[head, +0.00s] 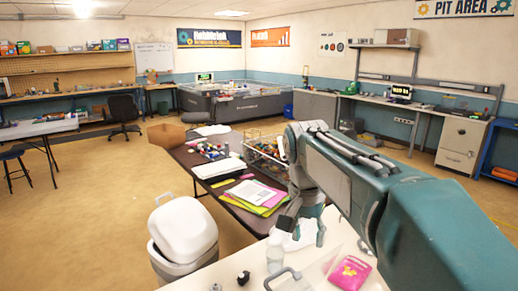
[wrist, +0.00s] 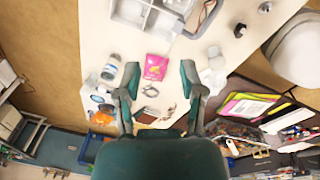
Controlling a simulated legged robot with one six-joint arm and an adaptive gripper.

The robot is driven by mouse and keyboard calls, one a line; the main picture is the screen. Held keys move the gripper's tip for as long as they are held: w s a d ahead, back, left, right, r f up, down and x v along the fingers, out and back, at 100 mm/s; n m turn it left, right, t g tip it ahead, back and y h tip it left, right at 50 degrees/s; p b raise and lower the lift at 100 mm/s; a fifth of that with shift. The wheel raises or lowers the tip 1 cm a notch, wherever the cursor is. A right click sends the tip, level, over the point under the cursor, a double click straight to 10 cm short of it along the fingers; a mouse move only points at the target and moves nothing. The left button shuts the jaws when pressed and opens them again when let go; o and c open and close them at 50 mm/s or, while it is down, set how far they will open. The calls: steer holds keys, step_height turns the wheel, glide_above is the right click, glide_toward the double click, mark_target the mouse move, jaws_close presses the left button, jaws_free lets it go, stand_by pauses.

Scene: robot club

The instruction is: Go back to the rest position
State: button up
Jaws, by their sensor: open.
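My gripper (head: 306,230) hangs from the teal arm on the right of the head view, above the far part of a white table (head: 225,268). In the wrist view my gripper (wrist: 160,70) points down with its two fingers spread wide and nothing between them. A pink packet (wrist: 156,67) lies on the table beneath, seen in the gap between the fingers; the packet also shows in the head view (head: 350,272). My arm hides part of the right side of the room in the head view.
A clear bottle (head: 275,255) and small dark parts (head: 243,277) are on the white table. A white lidded bin (head: 184,232) stands to its left. Behind is a dark table with papers (head: 254,194) and a wire basket (head: 265,152). Open floor (head: 90,220) lies left.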

steer(key=s+d+f+n+t, duration=0.2)
steer(key=s+d+f+n, duration=0.1)
steer(key=s, duration=0.6)
steer(key=s+d+f+n+t+y, duration=0.1)
steer(key=s+d+f+n+t, duration=0.1)
steer(key=s+f, duration=0.3)
steer(key=s+t, duration=0.1)
steer(key=s, duration=0.3)
steer(key=shift+s+d+f+n+t, duration=0.25)
steer(key=shift+d+f+n+t, duration=0.05)
steer(key=shift+d+f+n, duration=0.1)
steer(key=shift+w+r, duration=0.1)
